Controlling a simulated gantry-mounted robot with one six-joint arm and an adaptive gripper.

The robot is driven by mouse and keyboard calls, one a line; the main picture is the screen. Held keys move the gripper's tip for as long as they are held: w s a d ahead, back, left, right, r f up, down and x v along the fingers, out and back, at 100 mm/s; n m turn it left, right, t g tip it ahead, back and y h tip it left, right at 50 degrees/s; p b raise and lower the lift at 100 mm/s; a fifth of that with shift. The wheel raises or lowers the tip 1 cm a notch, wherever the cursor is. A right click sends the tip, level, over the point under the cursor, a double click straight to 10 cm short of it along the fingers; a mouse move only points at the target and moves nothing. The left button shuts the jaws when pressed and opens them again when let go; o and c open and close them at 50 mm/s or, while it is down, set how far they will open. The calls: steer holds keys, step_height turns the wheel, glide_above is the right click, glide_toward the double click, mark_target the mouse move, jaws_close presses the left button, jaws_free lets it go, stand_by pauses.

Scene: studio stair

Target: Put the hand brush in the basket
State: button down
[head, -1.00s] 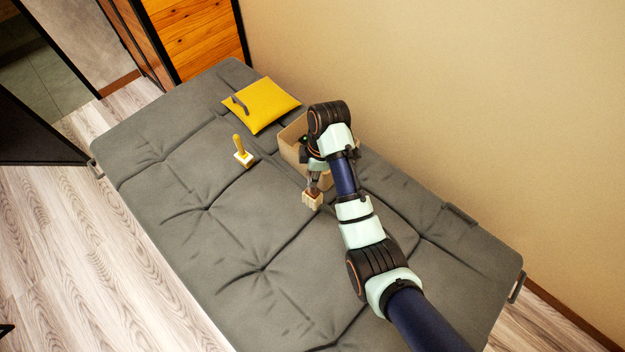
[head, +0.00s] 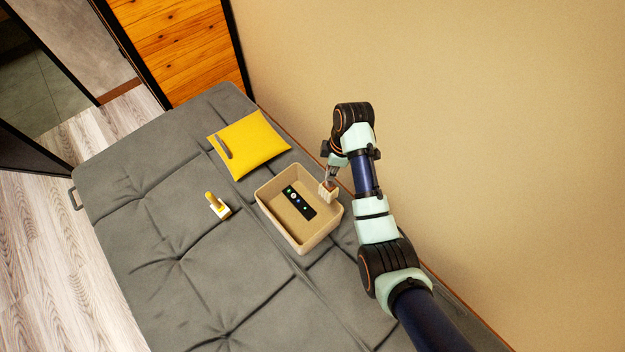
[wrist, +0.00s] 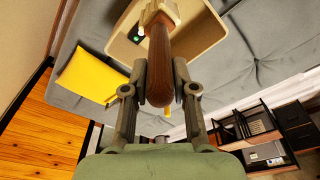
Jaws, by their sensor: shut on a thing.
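The hand brush (head: 327,192), with a brown wooden handle and a pale blocky head, is in my gripper (head: 332,174). In the wrist view my gripper (wrist: 161,82) is shut on the brown handle (wrist: 160,62), and the pale head (wrist: 160,12) points away from it. The beige basket (head: 322,235) stands open on the grey couch. In the head view the brush head overlaps the basket's right rim; I cannot tell its height above it. A black object with coloured buttons (head: 293,199) lies inside the basket.
A yellow-handled item with a white base (head: 217,206) stands on the couch (head: 190,280), left of the basket. A yellow cushion (head: 255,145) with a thin grey object (head: 222,147) on it lies behind. The beige wall (head: 450,120) is close on the right.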

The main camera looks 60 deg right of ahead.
steer(key=shift+d, duration=0.4)
step_height(320, 180, down, 20)
steer(key=b, duration=0.8)
steer(key=shift+a+b, duration=0.35)
steer(key=shift+b, duration=0.05)
steer(key=shift+f, duration=0.2)
steer(key=c, duration=1.4)
jaws_free()
steer(key=shift+f, duration=0.1)
steer(key=o, duration=0.5)
